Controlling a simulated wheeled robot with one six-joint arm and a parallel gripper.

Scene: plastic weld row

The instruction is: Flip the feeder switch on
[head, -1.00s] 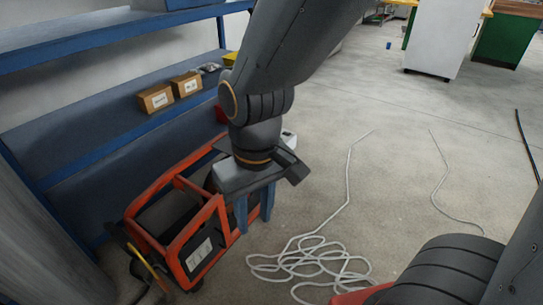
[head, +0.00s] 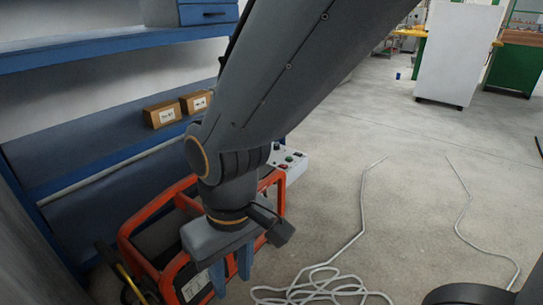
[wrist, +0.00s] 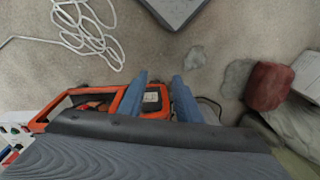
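A light grey control box (head: 290,161) with several coloured buttons and knobs stands just behind and right of my wrist in the head view, partly hidden by my arm. Part of a similar panel (wrist: 12,142) shows at the left edge of the wrist view. I cannot tell which control is the feeder switch or how it is set. My gripper (head: 231,272) points down over the front of the orange-framed machine (head: 150,226), left of the box. Its two blue fingers are apart with nothing between them, as the wrist view (wrist: 158,82) also shows.
White cable (head: 325,290) lies coiled on the floor to the right. Blue shelving (head: 75,128) with small cardboard boxes (head: 162,114) stands behind. A dark red object (wrist: 268,86) shows at right in the wrist view. The floor at right is mostly open.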

